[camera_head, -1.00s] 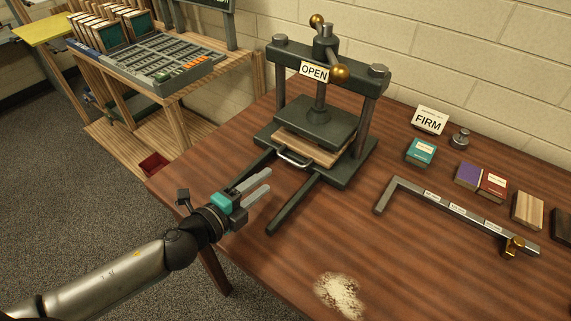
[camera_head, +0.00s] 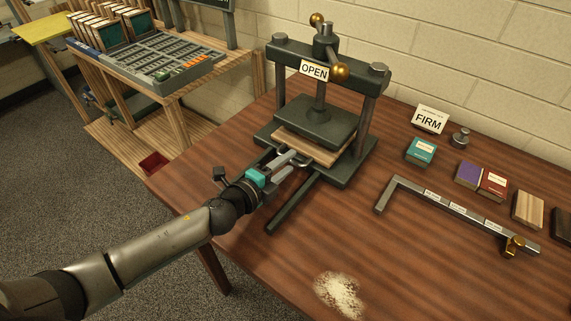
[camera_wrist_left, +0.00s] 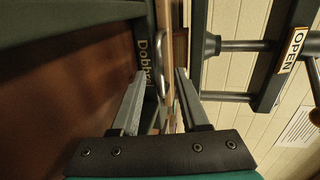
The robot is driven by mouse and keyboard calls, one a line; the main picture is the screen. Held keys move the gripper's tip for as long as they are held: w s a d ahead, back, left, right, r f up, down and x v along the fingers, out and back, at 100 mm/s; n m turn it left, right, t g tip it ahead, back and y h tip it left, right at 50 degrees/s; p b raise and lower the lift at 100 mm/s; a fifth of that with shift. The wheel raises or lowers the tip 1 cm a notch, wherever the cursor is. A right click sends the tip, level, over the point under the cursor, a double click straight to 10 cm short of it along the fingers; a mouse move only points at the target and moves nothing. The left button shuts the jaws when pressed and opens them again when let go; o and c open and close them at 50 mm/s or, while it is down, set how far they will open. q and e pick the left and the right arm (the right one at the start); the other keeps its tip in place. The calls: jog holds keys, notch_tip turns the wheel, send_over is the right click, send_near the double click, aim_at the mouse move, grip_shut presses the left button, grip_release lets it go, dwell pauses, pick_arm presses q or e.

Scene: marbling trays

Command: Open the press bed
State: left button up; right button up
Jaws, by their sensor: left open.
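The press (camera_head: 367,125) is a dark green frame with a raised platen, brass-knobbed handle and an "OPEN" sign (camera_head: 314,71). Its bed (camera_head: 312,148) is a pale wooden board lying under the platen, with a metal bar handle at the front. My left gripper (camera_head: 290,160) is open at the front of the bed, beside that handle and largely hiding it. In the left wrist view the handle (camera_wrist_left: 163,75) shows between the two spread finger tips; whether they touch it I cannot tell. My right gripper is not in view.
White powder (camera_head: 340,295) lies at the front. An L-shaped metal gauge (camera_head: 455,212) and small books (camera_head: 421,151) lie to the right. A type rack (camera_head: 150,60) stands at left.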

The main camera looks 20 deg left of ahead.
pick_arm(q)
grip_shut()
dwell(0.3)
dwell(1.1)
